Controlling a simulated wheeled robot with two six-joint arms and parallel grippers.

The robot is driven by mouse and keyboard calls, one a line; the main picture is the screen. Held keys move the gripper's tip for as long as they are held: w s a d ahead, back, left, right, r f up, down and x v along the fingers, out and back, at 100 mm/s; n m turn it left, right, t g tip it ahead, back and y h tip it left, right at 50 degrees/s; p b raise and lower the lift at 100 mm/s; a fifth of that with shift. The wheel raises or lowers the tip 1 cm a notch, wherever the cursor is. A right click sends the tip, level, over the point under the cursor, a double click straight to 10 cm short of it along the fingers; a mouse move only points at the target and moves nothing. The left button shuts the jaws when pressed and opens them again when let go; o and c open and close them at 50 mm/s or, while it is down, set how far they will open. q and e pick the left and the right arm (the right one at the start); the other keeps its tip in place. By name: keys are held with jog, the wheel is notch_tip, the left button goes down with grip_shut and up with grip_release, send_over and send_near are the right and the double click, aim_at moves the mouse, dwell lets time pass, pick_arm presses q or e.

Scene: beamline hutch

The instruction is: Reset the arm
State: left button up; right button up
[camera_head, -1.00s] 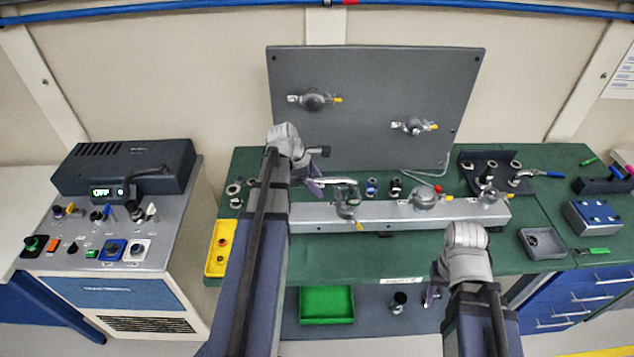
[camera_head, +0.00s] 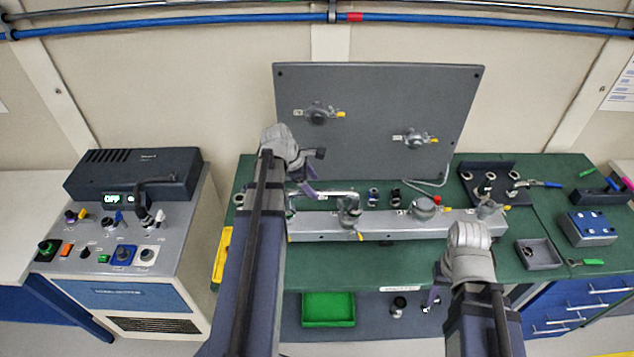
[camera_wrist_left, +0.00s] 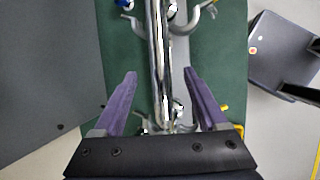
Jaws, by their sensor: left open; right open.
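My left gripper (camera_head: 305,182) is open above the left part of a grey rail (camera_head: 390,222) on the green bench. A chrome bar (camera_head: 332,194) runs level along the rail's left part, ending at a clamp with a yellow tab (camera_head: 349,212). In the left wrist view the open purple fingers (camera_wrist_left: 160,85) lie on either side of the bar (camera_wrist_left: 158,50), with gaps showing on both sides. Whether the bar lies at fingertip depth I cannot tell. My left forearm hides the area left of the rail. My right gripper (camera_head: 434,298) is open and empty at the bench's front edge.
A grey upright panel (camera_head: 380,110) with two clamps stands behind the rail. A control console (camera_head: 125,235) is at left. A grey tray (camera_head: 538,253), a blue block (camera_head: 588,227) and a dark rack (camera_head: 488,170) are at right. A green bin (camera_head: 328,309) sits below the bench.

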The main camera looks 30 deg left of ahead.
pick_arm(q)
jog(key=shift+p+v, duration=0.3)
jog(key=shift+v, duration=0.5)
pick_arm(e)
jog(key=shift+r, duration=0.65)
pick_arm(q)
jog(key=shift+d+f, duration=0.1)
jog(key=s+d+f+m+g+y, duration=0.15)
jog(key=s+d+m, duration=0.25)
jog(key=d+m, duration=0.75)
jog(key=s+d+f+m+g+y, duration=0.15)
jog(key=s+d+m, duration=0.25)
jog(key=d+m, duration=0.7)
jog(key=s+d+f+m+b, duration=0.2)
jog(key=s+d+f+b, duration=0.1)
jog(key=f+b, duration=0.4)
jog(key=s+d+f+m+g+y+b, duration=0.1)
jog(key=s+d+f+m+b, duration=0.1)
jog(key=d+f+b, duration=0.4)
jog(key=f+m+b, duration=0.1)
jog(key=b, duration=0.2)
jog(key=shift+s+d+f, duration=0.3)
jog(key=shift+s+f, duration=0.05)
pick_arm(e)
notch_tip(320, 180, down, 16)
pick_arm(q)
jog(key=shift+a+g, duration=0.1)
jog(key=shift+g, duration=0.2)
pick_arm(e)
jog(key=shift+a, duration=0.1)
